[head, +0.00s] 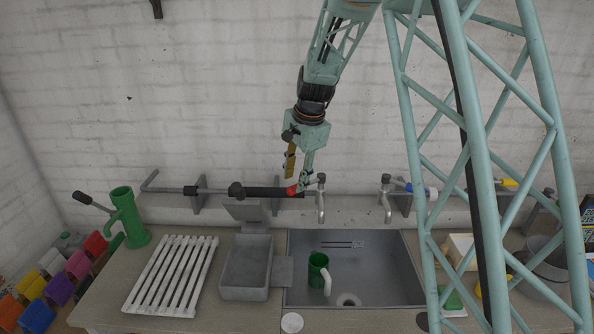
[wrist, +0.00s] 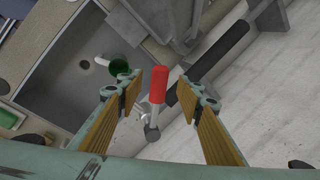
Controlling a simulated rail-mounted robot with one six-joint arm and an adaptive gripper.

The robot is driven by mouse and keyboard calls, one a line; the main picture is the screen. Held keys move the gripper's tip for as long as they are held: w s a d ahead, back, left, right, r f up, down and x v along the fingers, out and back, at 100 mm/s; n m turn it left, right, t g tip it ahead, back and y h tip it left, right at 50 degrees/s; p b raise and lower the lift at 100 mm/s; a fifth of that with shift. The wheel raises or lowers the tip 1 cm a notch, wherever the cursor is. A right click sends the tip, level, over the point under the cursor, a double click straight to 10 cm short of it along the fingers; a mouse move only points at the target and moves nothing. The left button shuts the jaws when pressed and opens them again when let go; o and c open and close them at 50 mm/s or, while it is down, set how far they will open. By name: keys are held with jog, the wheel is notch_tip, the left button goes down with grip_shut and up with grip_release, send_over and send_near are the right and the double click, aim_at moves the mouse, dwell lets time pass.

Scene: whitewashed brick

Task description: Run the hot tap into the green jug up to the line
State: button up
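The green jug (head: 318,268) stands upright in the sink with its pale handle on the right. It also shows in the wrist view (wrist: 119,66). No line on it can be made out, and no water stream shows. The left tap (head: 320,198) has a red lever (head: 292,190); its spout is above the jug in the picture, but I cannot tell whether it is directly over it. My gripper (head: 298,175) is open at this lever. In the wrist view the red lever (wrist: 158,84) lies between the fingers (wrist: 161,94), with gaps on both sides.
The right tap (head: 386,198) has a blue lever. A black bar (head: 262,192) runs along the wall beside the red lever. The steel sink (head: 385,270) has a drain near its front. A grey box (head: 246,270), a white rack (head: 170,278) and a green pump (head: 127,218) stand left.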

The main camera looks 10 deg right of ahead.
aim_at(293, 187)
jog(key=shift+x, duration=2)
jog(key=shift+c, duration=0.9)
jog(key=c, duration=0.8)
jog(key=shift+s+d+n+b, duration=0.5)
jog(key=shift+s+n+b, duration=0.2)
jog(key=shift+s+b, duration=0.1)
